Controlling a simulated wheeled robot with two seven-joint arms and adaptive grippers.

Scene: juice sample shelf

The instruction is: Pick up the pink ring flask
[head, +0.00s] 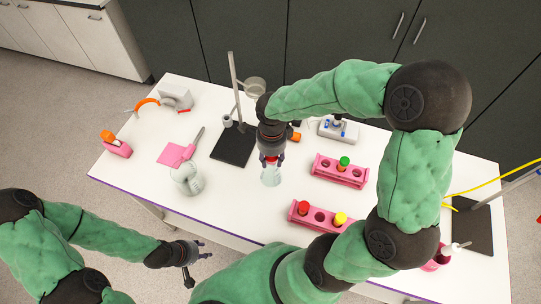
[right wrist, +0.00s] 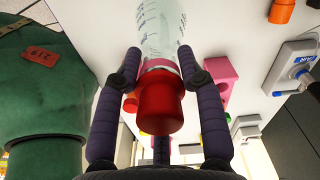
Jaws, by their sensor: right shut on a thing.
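The pink ring flask (head: 271,176) is clear glass with printed marks. In the right wrist view, its neck has a pink ring (right wrist: 160,64) below a red stopper (right wrist: 158,102). My right gripper (head: 271,157) is above the flask in the head view. In the right wrist view, its fingers (right wrist: 158,75) are shut on the flask on either side of the neck. I cannot tell whether the flask's base touches the table. My left gripper (head: 198,259) is open and empty, off the table's front left edge.
The white table (head: 240,208) holds two pink racks with coloured caps, the front one (head: 322,217) and the back one (head: 340,171). A dark stand (head: 234,147) is behind the flask.

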